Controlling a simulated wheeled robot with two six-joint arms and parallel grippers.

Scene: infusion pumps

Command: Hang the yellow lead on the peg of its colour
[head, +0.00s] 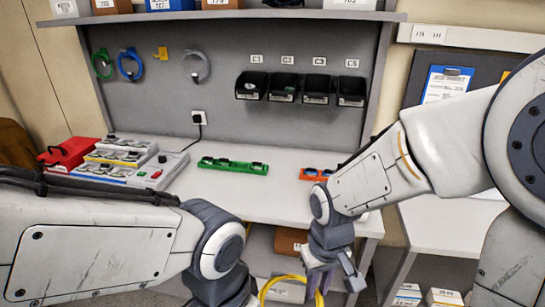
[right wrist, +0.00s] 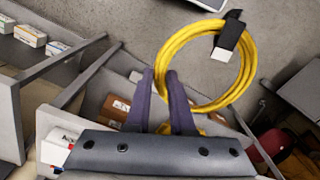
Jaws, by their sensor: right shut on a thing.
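The yellow lead (head: 284,281) is a coiled loop hanging from my right gripper (head: 319,280), low in front of the bench. In the right wrist view the lead (right wrist: 166,60) shows a black-and-white plug (right wrist: 229,38); my right gripper (right wrist: 160,78) is shut on the coil's near side. The yellow peg (head: 161,54) on the grey back panel is bare. It is far up and left of the right gripper. My left arm enters at the lower left; its gripper's fingers are out of frame.
Green (head: 102,63), blue (head: 130,65) and grey (head: 196,66) leads hang on the panel beside the yellow peg. Black bins (head: 283,87) are right of them. A green rack (head: 234,166), orange rack (head: 314,174) and pump devices (head: 118,153) stand on the bench (head: 260,200).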

